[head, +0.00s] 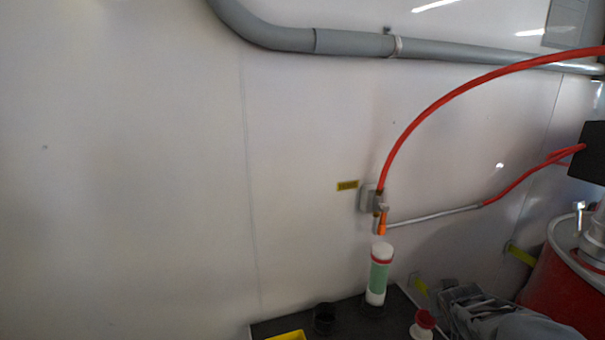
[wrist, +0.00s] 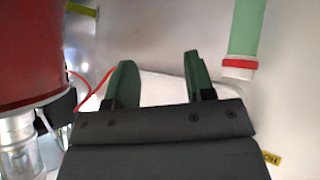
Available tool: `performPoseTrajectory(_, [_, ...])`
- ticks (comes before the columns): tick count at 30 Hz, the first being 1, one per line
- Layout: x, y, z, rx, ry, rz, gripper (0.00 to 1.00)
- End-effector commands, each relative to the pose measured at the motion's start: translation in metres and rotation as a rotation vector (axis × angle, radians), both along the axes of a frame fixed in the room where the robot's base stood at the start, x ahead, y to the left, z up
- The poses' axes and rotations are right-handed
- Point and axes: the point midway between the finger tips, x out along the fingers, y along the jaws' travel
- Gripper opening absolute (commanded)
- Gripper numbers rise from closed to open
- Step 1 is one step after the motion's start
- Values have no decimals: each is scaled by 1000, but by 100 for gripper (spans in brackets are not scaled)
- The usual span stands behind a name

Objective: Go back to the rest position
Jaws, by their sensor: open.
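My gripper (wrist: 158,70) shows in the wrist view with its two green fingers apart and nothing between them. A green cylinder (wrist: 246,28) with a white end and a red band is to the right of the fingers, apart from them. In the head view a green and white cylinder (head: 379,278) with a red band stands upright on a dark surface (head: 278,326) by the wall. I cannot make out my gripper in the head view.
A red drum (head: 560,295) stands at the right, and a red drum also shows in the wrist view (wrist: 35,50). A red hose (head: 430,105) arcs to a wall valve with an orange handle (head: 382,222). A grey pipe (head: 350,43) runs above. The left wall is bare.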

Motion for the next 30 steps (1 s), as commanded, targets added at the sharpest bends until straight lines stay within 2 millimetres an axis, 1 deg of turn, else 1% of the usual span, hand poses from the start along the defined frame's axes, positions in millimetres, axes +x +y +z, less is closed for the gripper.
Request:
performPoseTrajectory(1, [-19,14,21,29,93,-23,49])
performPoseTrajectory(2, [-31,23,26,50,153,-35,49])
performPoseTrajectory(3, [-48,37,34,83,234,-41,49])
performPoseTrajectory(5, [-74,63,50,140,345,-31,49])
performPoseTrajectory(6, [-91,82,63,181,414,-11,49])
performPoseTrajectory(9, [-124,124,96,270,524,50,49])
performPoseTrajectory(11, [-135,142,113,304,546,84,49])
performPoseTrajectory(12, [-140,151,124,317,543,103,49])
performPoseTrajectory(15, [-142,165,147,315,511,151,49])
performPoseTrajectory(19, [-143,175,164,300,485,192,49])
performPoseTrajectory(22, [-143,179,169,296,480,206,49])
performPoseTrajectory(30, [-142,179,167,294,481,209,49])
